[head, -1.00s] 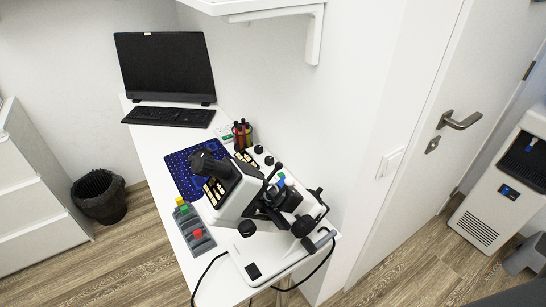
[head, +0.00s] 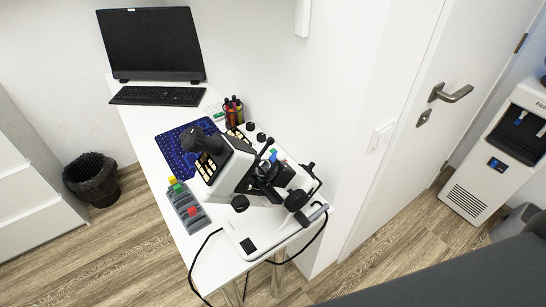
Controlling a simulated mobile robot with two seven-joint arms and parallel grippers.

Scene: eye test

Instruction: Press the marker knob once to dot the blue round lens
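A white lens-measuring device (head: 226,170) with black parts stands on the white desk, tilted toward the back left. A small blue piece (head: 273,155) shows among the black parts at its middle; it may be the blue round lens, but it is too small to tell. Several black knobs sit on the device, one a round knob (head: 240,203) on its near side; I cannot tell which is the marker knob. A grey tray (head: 200,224) beside the device holds yellow, green and red pieces. Neither of my grippers is in view.
A bin (head: 92,180) is left of the desk. A door (head: 420,110) and water dispenser (head: 495,150) are right. A dark grey surface (head: 460,275) fills the lower right.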

